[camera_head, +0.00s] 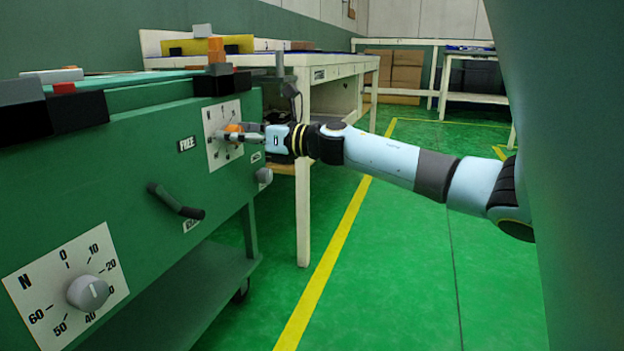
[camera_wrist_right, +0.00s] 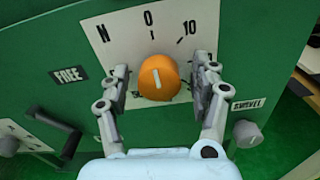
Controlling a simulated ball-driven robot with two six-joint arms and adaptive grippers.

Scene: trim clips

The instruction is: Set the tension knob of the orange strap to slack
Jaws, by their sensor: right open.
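The orange knob (camera_wrist_right: 159,78) sits on a white dial plate (camera_wrist_right: 178,25) marked N, 0 and 10 on the green panel. Its white pointer line points roughly up toward 0 in the right wrist view. My right gripper (camera_wrist_right: 160,85) is open, with one finger on each side of the knob and small gaps visible. In the head view the orange knob (camera_head: 233,128) is partly hidden by my right gripper (camera_head: 232,136). The lower part of the dial plate is hidden behind the knob and fingers. My left gripper is not in view.
A grey knob (camera_head: 88,293) on another dial plate is at the lower left. A dark lever handle (camera_head: 176,203) sticks out near the FREE label (camera_head: 187,144). A small grey knob (camera_wrist_right: 247,133) is by the SWIVEL label, right of my right gripper. Green floor is clear at right.

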